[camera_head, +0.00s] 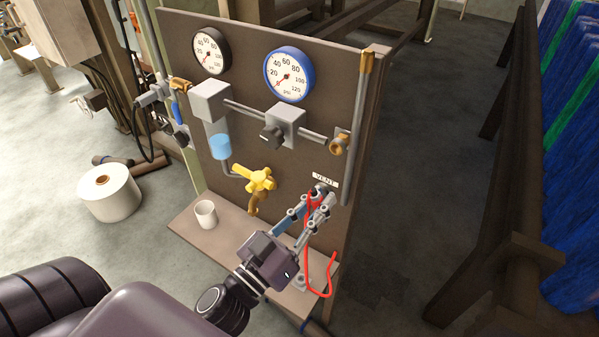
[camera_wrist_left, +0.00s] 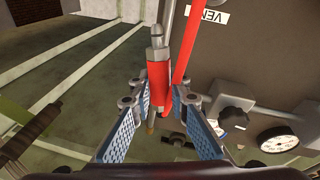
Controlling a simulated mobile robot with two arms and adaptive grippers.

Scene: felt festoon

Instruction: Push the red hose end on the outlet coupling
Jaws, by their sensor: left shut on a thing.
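The thin red hose (camera_head: 309,245) hangs in a loop in front of the panel's lower right. My left gripper (camera_head: 325,194) is just below the VENT label. In the left wrist view my left gripper (camera_wrist_left: 164,92) is shut on the red hose end (camera_wrist_left: 158,78), a thick red sleeve with a grey metal hex piece. A red hose stretch (camera_wrist_left: 184,38) runs beside it. The brass outlet coupling (camera_head: 338,146) sits at the right end of the grey pipe, above the gripper and apart from it. Exact contact at the fingertips is small in the head view. My right gripper is out of view.
The panel carries a black gauge (camera_head: 211,51), a blue gauge (camera_head: 290,74), a dark knob (camera_head: 272,135) and a yellow valve (camera_head: 261,180). A white cup (camera_head: 206,214) stands on the shelf. A vertical grey pipe (camera_head: 358,130) lines the right edge. Open floor lies right.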

